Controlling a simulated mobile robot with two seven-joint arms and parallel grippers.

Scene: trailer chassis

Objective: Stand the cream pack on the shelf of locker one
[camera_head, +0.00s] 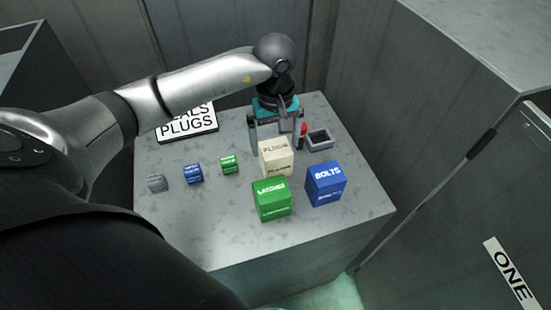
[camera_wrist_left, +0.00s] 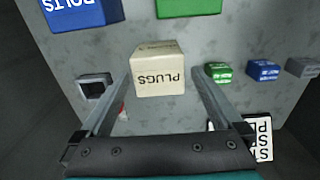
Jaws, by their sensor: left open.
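The cream pack, lettered PLUGS (camera_head: 276,159), stands upright on the grey worktop. It also shows in the left wrist view (camera_wrist_left: 158,74). My left gripper (camera_head: 276,145) is open, just behind the pack in the head view. In the left wrist view its two fingers reach toward the pack's left and right sides, with the pack between their ends. I cannot tell whether they touch it. Locker one shows by its ONE label (camera_head: 510,273) on a grey door at the right. Its shelf is not in view. My right gripper is not in view.
A green LATCHES box (camera_head: 272,199) and a blue BOLTS box (camera_head: 326,183) stand close in front of the pack. Several small boxes (camera_head: 193,173) stand left. A small dark tray (camera_head: 319,139) and a red-topped object (camera_head: 303,129) lie near the gripper.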

